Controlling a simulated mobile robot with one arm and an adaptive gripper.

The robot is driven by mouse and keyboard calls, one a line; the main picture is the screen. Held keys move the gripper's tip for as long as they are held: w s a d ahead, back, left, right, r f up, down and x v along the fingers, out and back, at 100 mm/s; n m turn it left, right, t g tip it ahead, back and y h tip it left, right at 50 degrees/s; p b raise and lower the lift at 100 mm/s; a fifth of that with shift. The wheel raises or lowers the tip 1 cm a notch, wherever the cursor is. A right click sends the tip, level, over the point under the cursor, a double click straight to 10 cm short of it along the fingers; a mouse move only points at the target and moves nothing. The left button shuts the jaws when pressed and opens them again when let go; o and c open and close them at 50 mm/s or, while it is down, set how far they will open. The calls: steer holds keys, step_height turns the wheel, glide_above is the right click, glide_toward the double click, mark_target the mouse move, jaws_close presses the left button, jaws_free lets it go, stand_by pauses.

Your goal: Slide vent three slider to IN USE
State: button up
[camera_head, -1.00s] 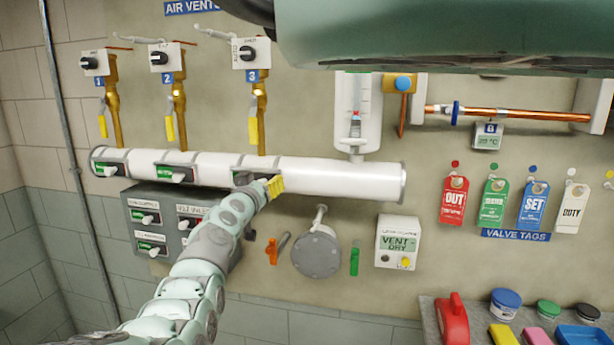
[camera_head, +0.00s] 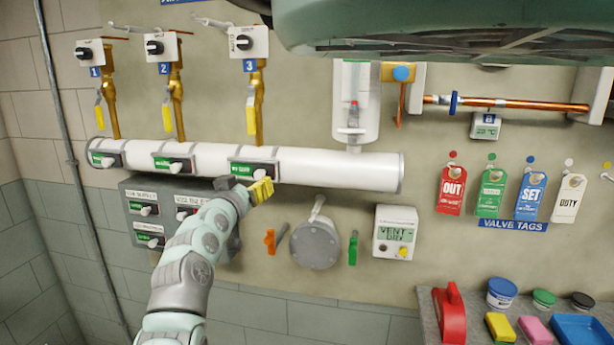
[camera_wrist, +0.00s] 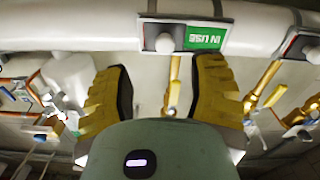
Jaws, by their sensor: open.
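The vent three slider (camera_head: 254,170) is a dark plate on the white pipe, below the valve marked 3. My gripper (camera_head: 262,191) has yellow fingers and is just below the slider, apart from the knob. In the wrist view my gripper (camera_wrist: 163,85) is open and empty, with the knob beyond the gap between its fingers.
Sliders for vent one (camera_head: 104,160) and vent two (camera_head: 174,163) sit left on the same pipe. A grey box (camera_head: 165,215) with several small sliders is below, beside my arm. A round grey flange (camera_head: 315,245) and orange handle (camera_head: 270,241) are lower right.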

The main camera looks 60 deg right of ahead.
steer(key=shift+v, duration=2.2)
steer(key=shift+w, duration=0.1)
steer(key=shift+w, duration=0.1)
